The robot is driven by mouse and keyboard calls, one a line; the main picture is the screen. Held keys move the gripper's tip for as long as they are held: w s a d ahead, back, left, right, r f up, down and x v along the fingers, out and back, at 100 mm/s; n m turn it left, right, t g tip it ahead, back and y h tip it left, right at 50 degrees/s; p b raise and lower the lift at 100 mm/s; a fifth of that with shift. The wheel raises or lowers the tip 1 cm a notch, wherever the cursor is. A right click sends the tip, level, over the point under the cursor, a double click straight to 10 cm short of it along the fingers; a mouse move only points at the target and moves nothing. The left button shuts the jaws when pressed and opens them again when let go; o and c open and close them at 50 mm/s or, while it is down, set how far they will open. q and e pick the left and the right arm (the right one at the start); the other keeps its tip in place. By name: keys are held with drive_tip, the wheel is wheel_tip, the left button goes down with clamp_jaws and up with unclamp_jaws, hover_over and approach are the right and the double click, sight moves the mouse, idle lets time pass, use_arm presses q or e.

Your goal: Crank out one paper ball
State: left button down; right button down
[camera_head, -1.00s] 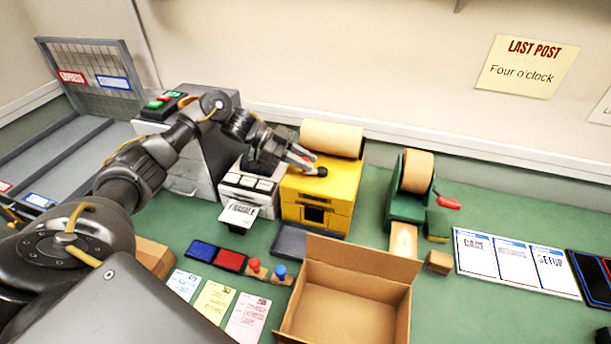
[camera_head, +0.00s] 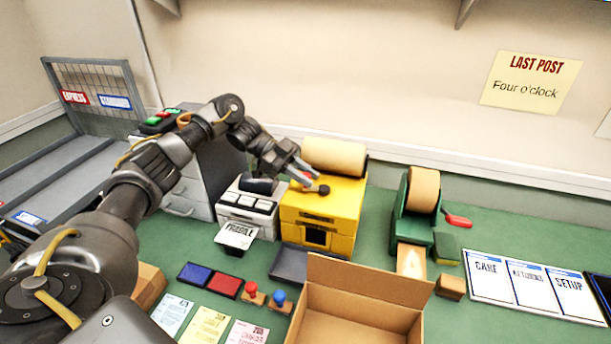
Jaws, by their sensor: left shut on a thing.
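The yellow paper machine (camera_head: 344,218) stands on the green bench with a roll of brown paper (camera_head: 334,156) on its back and a dark slot in its front. A crank with a dark hub (camera_head: 323,190) and a small red grip (camera_head: 308,177) sits on its top. My left gripper (camera_head: 306,177) reaches in from the left above the machine, shut on the crank's red grip, which its fingers partly hide. No paper ball is visible; the slot's inside is dark. My right gripper is out of view.
A dark grey tray (camera_head: 287,264) lies before the machine, with an open cardboard box (camera_head: 371,283) at its right. A label printer (camera_head: 249,207) stands close left. A green tape dispenser (camera_head: 411,227) is to the right, with bare bench between it and the machine.

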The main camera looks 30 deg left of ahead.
use_arm(q)
drive_tip(key=c, duration=1.2)
unclamp_jaws()
drive_tip(key=shift+w+d, duration=0.1)
drive_tip(key=shift+d, duration=0.05)
drive_tip(key=shift+c, duration=0.2)
drive_tip(key=shift+a, duration=0.2)
drive_tip(key=w+b+v, duration=0.1)
drive_tip(key=v, duration=0.9)
drive_tip(key=shift+s+a+r+b, duration=0.2)
drive_tip(key=shift+s+b, duration=0.15)
drive_tip(key=shift+s, duration=0.2)
